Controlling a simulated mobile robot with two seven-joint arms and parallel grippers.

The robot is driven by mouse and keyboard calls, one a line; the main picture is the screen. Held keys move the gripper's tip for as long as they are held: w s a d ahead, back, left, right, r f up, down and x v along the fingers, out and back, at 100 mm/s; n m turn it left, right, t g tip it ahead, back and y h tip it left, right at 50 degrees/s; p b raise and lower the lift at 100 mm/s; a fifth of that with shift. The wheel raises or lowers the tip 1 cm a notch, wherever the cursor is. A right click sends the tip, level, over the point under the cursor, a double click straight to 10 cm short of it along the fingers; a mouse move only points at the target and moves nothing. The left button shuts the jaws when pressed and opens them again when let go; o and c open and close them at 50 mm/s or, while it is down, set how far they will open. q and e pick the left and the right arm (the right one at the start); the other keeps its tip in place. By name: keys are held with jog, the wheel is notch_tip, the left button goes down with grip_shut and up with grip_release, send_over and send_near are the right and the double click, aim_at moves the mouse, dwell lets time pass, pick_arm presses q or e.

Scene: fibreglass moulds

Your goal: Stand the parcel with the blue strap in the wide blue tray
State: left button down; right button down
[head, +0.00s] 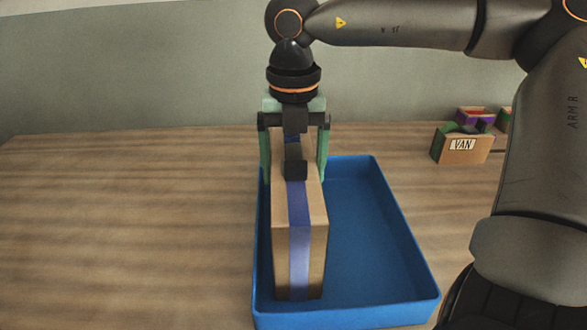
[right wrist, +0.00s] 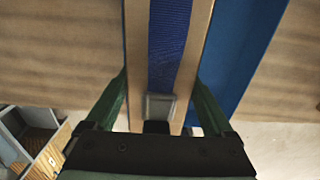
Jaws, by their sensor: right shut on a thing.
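The parcel (head: 311,238) is a narrow brown box with a blue strap (head: 299,240) down its middle. It is upright in the left part of the wide blue tray (head: 375,235), close to the tray's left wall. My right gripper (head: 294,165) comes from above, with one green finger on each side of the parcel, shut on it. The right wrist view shows the strap with its grey buckle on the parcel's top (right wrist: 137,35) between the fingers, and the tray (right wrist: 245,60) beside it. Whether the parcel's underside rests on the tray floor is hard to tell. My left gripper is not seen.
The right part of the tray is empty. A cardboard box marked VAN (head: 461,146) with coloured things in it stands at the back right, with more coloured items behind it. The wooden table (head: 120,220) is clear on the left.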

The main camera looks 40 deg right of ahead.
jog(key=shift+f, duration=0.15)
grip_release()
notch_tip(320, 180, up, 11)
jog(key=shift+p, duration=1.1)
jog(key=shift+r, duration=0.6)
